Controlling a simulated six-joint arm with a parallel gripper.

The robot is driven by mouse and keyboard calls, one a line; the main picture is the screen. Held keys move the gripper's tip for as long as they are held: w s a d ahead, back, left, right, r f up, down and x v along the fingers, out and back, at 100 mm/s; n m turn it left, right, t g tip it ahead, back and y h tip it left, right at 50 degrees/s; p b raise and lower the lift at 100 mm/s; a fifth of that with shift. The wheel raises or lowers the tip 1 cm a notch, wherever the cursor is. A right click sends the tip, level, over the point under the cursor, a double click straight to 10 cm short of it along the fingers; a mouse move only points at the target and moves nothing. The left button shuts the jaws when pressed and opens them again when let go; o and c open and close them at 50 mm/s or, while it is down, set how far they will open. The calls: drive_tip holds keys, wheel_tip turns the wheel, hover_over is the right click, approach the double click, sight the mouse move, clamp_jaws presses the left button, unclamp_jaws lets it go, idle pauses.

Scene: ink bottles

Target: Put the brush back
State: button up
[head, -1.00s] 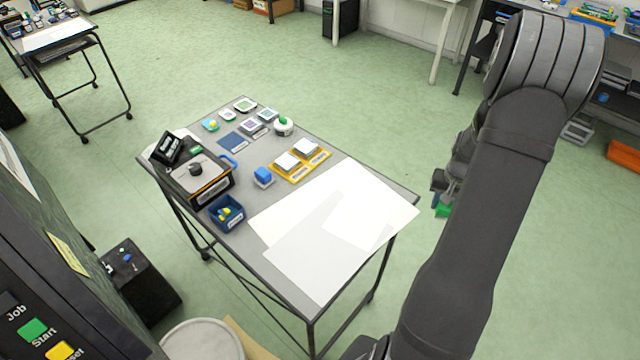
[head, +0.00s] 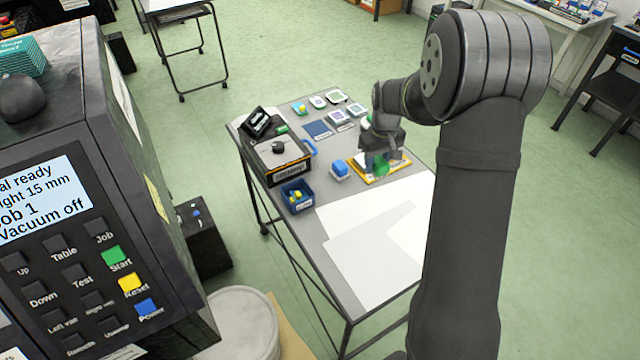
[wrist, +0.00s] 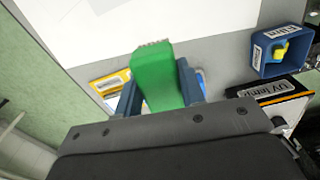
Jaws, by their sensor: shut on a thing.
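My gripper (head: 378,160) is shut on a green brush (head: 380,168) over the far right part of the table. In the wrist view the brush (wrist: 158,78) is a green block between the two blue-grey fingers, with a rough pale edge at its far end. The yellow tray (head: 400,163) is under or just behind my gripper and is partly hidden. A corner of this tray (wrist: 112,84) shows beside the fingers in the wrist view. I cannot tell how high the brush is above it.
A blue block (head: 339,167) on a pale base stands left of the tray. Small pale dishes (head: 337,97) and a blue mat (head: 318,129) lie behind. White sheets (head: 370,235) cover the front.

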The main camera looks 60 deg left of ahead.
drive_tip(key=s+a+n, duration=0.1)
drive_tip(key=s+a, duration=0.2)
drive_tip(key=s, duration=0.1)
hover_over(320, 184)
wheel_tip(320, 184, down, 6)
drive_tip(key=shift+s+d+f, duration=0.1)
drive_tip(key=shift+f, duration=1.95)
drive_tip(key=shift+f, duration=0.1)
drive_tip(key=o, duration=0.4)
drive_tip(key=shift+f, duration=0.1)
drive_tip(key=o, duration=0.5)
wheel_tip(320, 184, up, 12)
drive_tip(key=shift+r, duration=0.2)
